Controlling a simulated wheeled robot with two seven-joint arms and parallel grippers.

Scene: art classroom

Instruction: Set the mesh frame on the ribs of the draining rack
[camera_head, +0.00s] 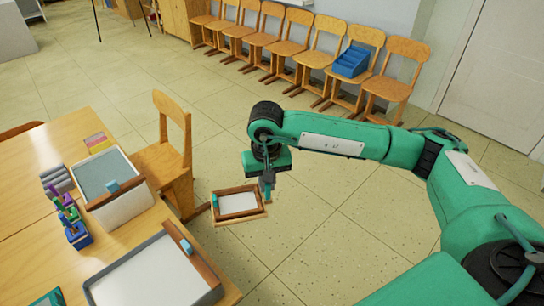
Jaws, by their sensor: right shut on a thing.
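My right gripper (267,187) is shut on the right side of a mesh frame (229,217), a wooden frame around a pale panel with a small teal piece at its left end. It holds the frame in the air, right of the table's edge, with floor seen behind it. A shallow white tray (143,278) with grey walls, a brown wooden bar and a blue knob is on the table's near end. I cannot make out ribs in it, so cannot tell whether it is the draining rack. My left gripper is out of view.
The wooden table (28,153) also bears a white bin (122,207) with a blue-grey top, a grey ribbed item (57,180) and several coloured pieces (70,215). A wooden chair (170,170) stands against the table. Open floor lies to the right.

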